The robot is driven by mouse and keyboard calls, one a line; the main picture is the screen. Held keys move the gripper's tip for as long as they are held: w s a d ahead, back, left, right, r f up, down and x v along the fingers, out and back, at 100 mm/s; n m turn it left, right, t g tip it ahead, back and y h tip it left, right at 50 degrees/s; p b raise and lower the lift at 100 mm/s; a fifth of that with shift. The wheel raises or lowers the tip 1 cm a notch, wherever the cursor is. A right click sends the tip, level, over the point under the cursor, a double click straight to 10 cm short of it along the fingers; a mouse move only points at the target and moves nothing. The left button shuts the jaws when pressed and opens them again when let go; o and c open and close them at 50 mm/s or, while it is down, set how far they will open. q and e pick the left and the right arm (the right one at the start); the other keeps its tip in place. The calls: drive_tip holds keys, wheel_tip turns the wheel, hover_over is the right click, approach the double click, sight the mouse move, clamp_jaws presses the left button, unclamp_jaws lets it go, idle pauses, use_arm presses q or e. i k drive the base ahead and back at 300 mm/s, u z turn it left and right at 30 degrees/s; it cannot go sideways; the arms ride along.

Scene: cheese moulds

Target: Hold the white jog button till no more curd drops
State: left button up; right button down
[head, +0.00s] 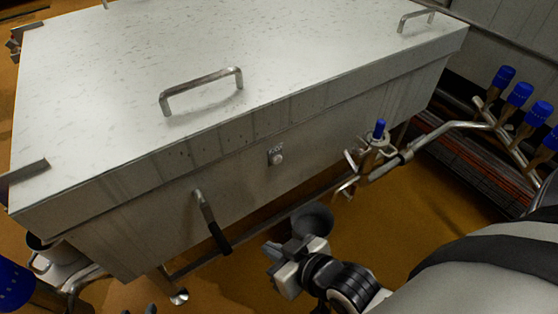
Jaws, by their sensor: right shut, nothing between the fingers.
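The white jog button (278,159) sits on a small labelled plate on the front wall of a large steel tank. My right gripper (271,252) shows low in the middle of the head view, in front of the tank. It is shut and empty. In the picture it lies below the button, clearly apart from it, and nothing touches the button. My left gripper is not in view. No curd is visible; the tank's closed lid (230,60) hides the inside.
A lever with a black grip (214,225) hangs on the tank front, left of the button. A blue-handled valve (379,130) and pipe (445,130) stand to the right. More blue-topped valves (519,95) line the right edge. Brown floor (430,225) shows below the tank.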

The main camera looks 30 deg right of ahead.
sight(278, 159)
drive_tip(key=u, duration=1.75)
drive_tip(key=k, duration=0.8)
drive_tip(key=z, duration=1.65)
drive_tip(key=i, duration=0.5)
